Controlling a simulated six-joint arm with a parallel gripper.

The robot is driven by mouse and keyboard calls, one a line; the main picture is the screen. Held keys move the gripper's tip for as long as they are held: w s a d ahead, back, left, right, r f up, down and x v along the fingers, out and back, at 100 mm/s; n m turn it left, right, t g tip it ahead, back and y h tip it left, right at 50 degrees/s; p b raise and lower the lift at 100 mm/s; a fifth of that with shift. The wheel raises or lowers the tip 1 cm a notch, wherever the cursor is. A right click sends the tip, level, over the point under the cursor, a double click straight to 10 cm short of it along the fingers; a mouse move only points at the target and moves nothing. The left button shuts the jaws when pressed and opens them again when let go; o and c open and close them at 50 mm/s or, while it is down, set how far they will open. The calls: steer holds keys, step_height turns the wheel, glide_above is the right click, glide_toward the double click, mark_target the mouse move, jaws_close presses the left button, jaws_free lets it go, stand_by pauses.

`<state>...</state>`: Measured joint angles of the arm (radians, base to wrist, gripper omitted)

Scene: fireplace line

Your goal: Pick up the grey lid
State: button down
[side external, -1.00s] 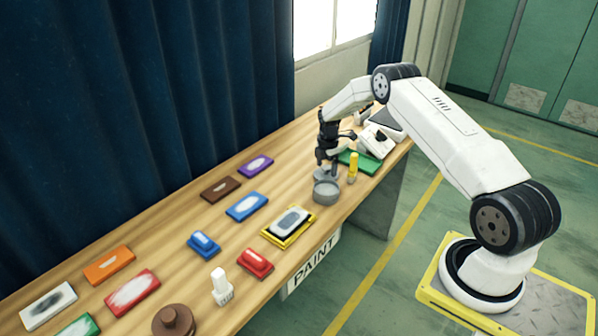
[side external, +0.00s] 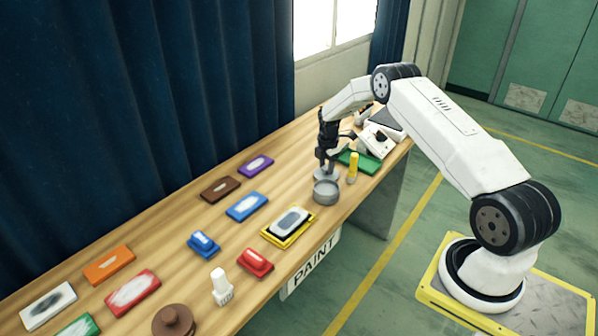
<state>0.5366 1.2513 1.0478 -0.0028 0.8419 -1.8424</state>
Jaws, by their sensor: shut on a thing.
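The grey lid (side external: 318,176) is a flat round disc just behind the open-looking grey pot (side external: 326,193), toward the far end of the wooden bench. My gripper (side external: 326,168) points down over the lid and is shut on it, at the lid's middle. The fingertips are small and dark in this view, so the exact grip is hard to make out. I cannot tell whether the lid is clear of the bench.
A yellow-topped bottle (side external: 353,167) stands close to the right of my gripper, with a green block (side external: 361,162) behind it. A yellow tray with a grey pad (side external: 289,224) lies in front. Coloured blocks are spread along the bench (side external: 215,265).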

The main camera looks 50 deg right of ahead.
mark_target(326, 167)
steer(key=shift+r, duration=0.1)
steer(key=shift+r, duration=1.55)
steer(key=s+a+r, duration=0.6)
steer(key=s+r, duration=0.3)
steer(key=s, duration=0.3)
steer(key=shift+s+r, duration=0.3)
steer(key=shift+r, duration=0.05)
